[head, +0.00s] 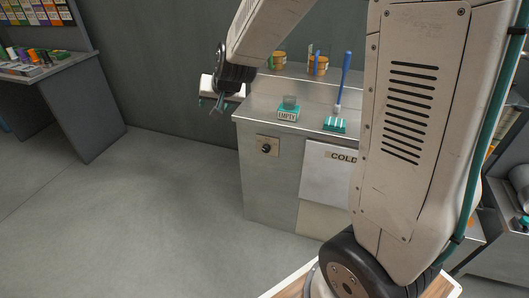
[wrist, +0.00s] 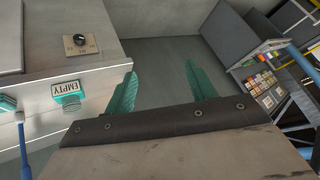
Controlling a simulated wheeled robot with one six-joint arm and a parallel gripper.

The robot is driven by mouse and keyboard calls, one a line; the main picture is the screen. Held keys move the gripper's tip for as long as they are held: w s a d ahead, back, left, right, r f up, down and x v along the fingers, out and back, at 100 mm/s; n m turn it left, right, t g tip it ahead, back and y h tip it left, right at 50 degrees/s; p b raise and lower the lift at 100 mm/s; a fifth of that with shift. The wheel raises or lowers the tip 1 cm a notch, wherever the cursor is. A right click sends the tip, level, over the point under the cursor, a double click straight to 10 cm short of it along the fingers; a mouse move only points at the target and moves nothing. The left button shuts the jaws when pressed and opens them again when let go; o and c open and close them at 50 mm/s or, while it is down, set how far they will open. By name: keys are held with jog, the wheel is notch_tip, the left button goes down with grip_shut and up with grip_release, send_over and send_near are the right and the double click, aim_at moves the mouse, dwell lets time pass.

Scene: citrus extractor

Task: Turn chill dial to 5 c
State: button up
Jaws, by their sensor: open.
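The chill dial (head: 266,148) is a small dark knob on a tan plate on the front of the metal counter, left of the white door marked COLD (head: 328,172). In the wrist view the dial (wrist: 80,40) shows at upper left, with small marks on its plate that are too small to read. My gripper (head: 217,104) is in the air left of the counter's corner, higher than the dial and apart from it. In the wrist view its two teal fingers (wrist: 160,84) are spread with nothing between them.
A grey bench (head: 62,92) stands at far left. The floor (head: 150,200) before the dial is clear.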

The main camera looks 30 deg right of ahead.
aim_at(265, 150)
jog(key=w+d+f+m+t+h, duration=0.1)
jog(key=w+d+f+m+h, duration=0.2)
jog(key=w+f, duration=0.4)
jog(key=w+d+f+m+t+h, duration=0.2)
jog(key=w+d+f, duration=0.3)
jog(key=f, duration=0.4)
jog(key=s+d+f+m+h, duration=0.1)
jog(key=s+d+f+h, duration=0.15)
jog(key=f, duration=0.45)
jog(key=s+d+f+m+h, duration=0.1)
jog(key=s+d+f+h, duration=0.1)
jog(key=d+f+h, duration=0.3)
jog(key=s+d+f+m+h, duration=0.1)
jog(key=s+d+f+h, duration=0.15)
jog(key=f, duration=0.55)
jog(key=x, duration=0.6)
jog(key=shift+w, duration=0.3)
jog(key=c, duration=1)
